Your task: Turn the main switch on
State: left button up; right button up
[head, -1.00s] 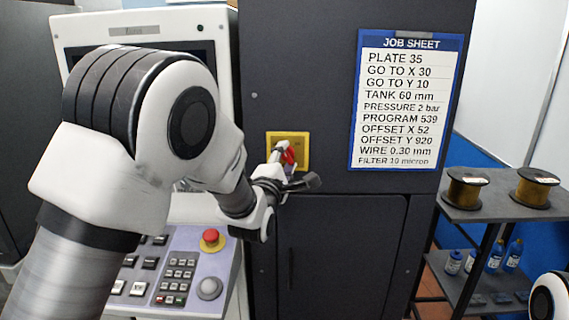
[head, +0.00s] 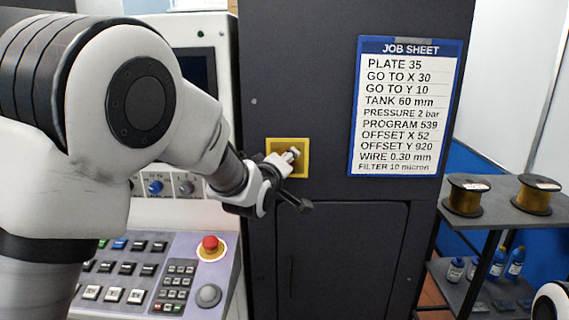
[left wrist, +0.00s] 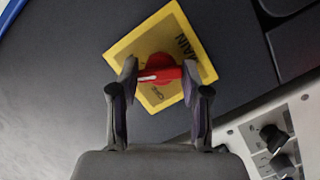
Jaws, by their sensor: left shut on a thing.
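The main switch is a red rotary knob (left wrist: 160,68) on a yellow plate (head: 273,144), mounted on the dark cabinet front. In the left wrist view the plate (left wrist: 118,52) carries the words MAIN and OFF, and appears tilted. My left gripper (left wrist: 160,72) has one finger at each end of the red handle and is shut on it. A white mark shows on the handle's left part. In the head view my left gripper (head: 291,155) is at the plate and hides the knob. My right gripper is out of view.
A control panel with a red emergency button (head: 210,248) and several keys stands left of the cabinet (head: 340,230). A job sheet (head: 405,105) hangs right of the switch. A shelf (head: 490,208) with wire spools (head: 465,196) and bottles stands at the right.

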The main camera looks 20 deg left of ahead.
pick_arm(q)
jog(key=shift+m+g+y, duration=0.4)
jog(key=shift+m+g, duration=0.1)
jog(key=shift+m, duration=1.1)
jog(key=shift+f, duration=0.1)
jog(key=o, duration=0.9)
jog(key=shift+w, duration=0.1)
jog(key=v, duration=1.2)
jog(key=shift+d, duration=0.1)
jog(key=shift+w, duration=0.1)
